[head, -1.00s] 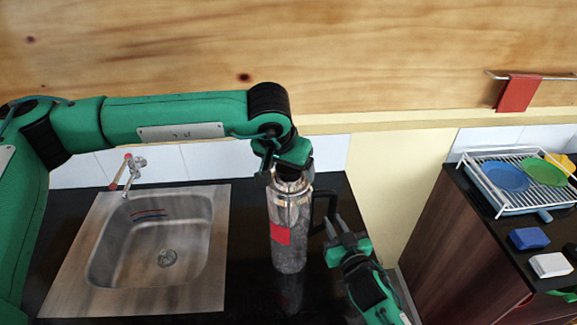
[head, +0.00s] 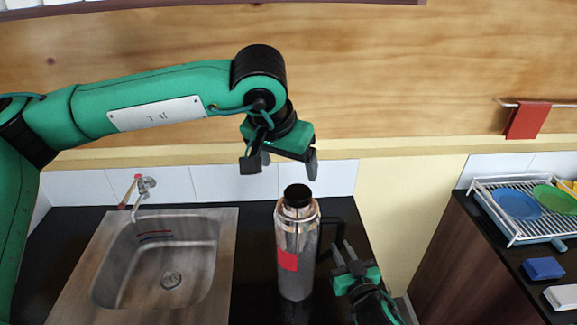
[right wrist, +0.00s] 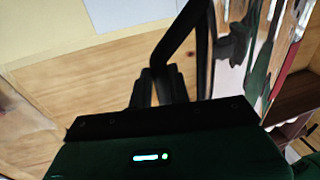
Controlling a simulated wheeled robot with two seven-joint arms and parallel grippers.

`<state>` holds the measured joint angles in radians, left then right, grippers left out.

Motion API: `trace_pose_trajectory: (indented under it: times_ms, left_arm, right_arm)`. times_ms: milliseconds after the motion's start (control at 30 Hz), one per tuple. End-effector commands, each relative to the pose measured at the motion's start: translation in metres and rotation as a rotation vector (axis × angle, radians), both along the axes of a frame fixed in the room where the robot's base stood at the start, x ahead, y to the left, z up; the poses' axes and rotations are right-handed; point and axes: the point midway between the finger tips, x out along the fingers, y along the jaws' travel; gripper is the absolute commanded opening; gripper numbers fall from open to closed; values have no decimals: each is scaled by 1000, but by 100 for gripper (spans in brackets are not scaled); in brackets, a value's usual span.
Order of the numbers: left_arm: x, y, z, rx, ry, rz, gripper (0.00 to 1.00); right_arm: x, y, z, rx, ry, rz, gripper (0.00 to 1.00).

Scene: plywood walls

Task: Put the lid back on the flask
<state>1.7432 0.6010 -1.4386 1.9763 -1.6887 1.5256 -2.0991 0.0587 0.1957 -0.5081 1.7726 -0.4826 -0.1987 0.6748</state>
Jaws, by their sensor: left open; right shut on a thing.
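The flask (head: 290,240) is a tall shiny metal bottle with a red patch and a black handle (head: 333,228). It stands upright on the black counter, right of the sink. The black lid (head: 298,195) sits on top of the flask's mouth; I cannot tell whether it is fully seated. My left gripper (head: 281,170) is open and empty, above the lid and apart from it. My right gripper (head: 350,258) is shut on the flask's handle from the right. In the right wrist view the fingers (right wrist: 160,85) close around the black handle (right wrist: 178,40), with the shiny flask (right wrist: 245,45) beside it.
A steel sink (head: 222,260) with a tap (head: 145,188) is to the left. At the right, a separate counter holds a white dish rack (head: 520,238) with plates, a blue sponge (head: 543,268) and a white block (head: 562,296). A red cloth (head: 525,120) hangs on the wall.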

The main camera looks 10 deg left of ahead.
Motion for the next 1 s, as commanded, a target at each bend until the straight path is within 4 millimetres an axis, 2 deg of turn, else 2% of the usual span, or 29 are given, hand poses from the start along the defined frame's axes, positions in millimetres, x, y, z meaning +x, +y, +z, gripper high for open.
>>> trace_pose_trajectory:
  times_ms: [133,167,267,667,833,1000]
  left_arm:
    - [0,0,0,0,0,0,80]
    - [0,0,0,0,0,0,80]
    - [0,0,0,0,0,0,80]
    - [0,0,-4,0,0,0,80]
    - [0,0,-14,0,0,0,80]
    - [0,0,-28,0,0,0,80]
  right_arm:
    - [0,0,0,0,0,0,0]
    - [0,0,0,0,0,0,24]
    - [0,0,0,0,0,0,44]
    - [-6,-2,-2,0,0,0,44]
    - [-28,-12,-4,0,1,1,44]
    - [-61,-26,-5,1,1,1,44]
